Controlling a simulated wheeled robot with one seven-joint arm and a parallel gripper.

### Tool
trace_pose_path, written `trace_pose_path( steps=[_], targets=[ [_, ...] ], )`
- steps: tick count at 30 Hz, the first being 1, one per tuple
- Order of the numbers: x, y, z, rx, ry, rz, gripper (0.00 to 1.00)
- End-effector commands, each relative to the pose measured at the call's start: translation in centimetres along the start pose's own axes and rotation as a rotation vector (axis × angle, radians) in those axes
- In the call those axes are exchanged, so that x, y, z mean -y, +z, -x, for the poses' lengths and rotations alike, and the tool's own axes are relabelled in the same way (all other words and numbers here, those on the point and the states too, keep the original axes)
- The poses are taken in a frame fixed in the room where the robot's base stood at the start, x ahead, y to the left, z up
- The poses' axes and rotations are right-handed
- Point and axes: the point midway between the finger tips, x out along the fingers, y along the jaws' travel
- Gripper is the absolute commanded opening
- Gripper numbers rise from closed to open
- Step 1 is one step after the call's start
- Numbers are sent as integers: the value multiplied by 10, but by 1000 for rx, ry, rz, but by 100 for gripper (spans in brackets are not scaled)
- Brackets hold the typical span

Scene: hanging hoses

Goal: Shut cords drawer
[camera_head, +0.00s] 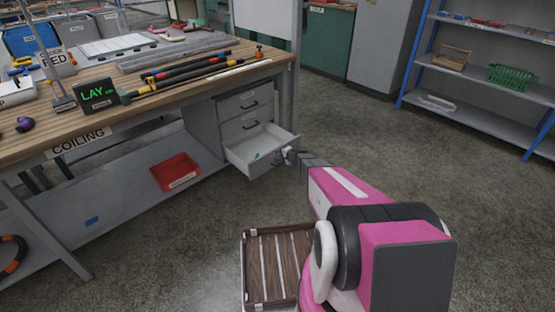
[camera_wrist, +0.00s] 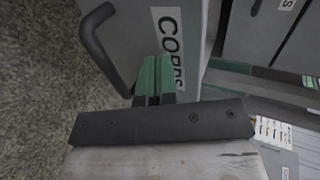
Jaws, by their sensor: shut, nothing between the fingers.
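The cords drawer (camera_head: 243,156) is the bottom one of a grey unit under the workbench, and it stands pulled out. In the wrist view its front (camera_wrist: 182,20) carries a "CORDS" label and a dark bar handle (camera_wrist: 95,40) to the left. My gripper (camera_head: 287,153) is at the drawer's front right corner in the head view. In the wrist view my gripper's green fingers (camera_wrist: 153,72) are shut together and empty, pointing at the drawer front by the label. Whether they touch it I cannot tell.
Two closed drawers (camera_head: 243,104) sit above the open one. The workbench (camera_head: 200,78) holds hoses and tools. A red tray (camera_head: 175,171) lies on its lower shelf. A slatted wooden platform (camera_head: 278,265) is beside my arm. Open floor (camera_head: 400,155) lies to the right, before a shelf rack (camera_head: 480,75).

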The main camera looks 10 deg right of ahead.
Motion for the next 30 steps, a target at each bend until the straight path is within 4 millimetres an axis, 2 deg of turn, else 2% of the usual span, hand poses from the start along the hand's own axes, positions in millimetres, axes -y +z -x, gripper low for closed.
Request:
trace_pose_path(
  steps=[30],
  targets=[
    [38,0,-80,1,0,0,0]
  ],
)
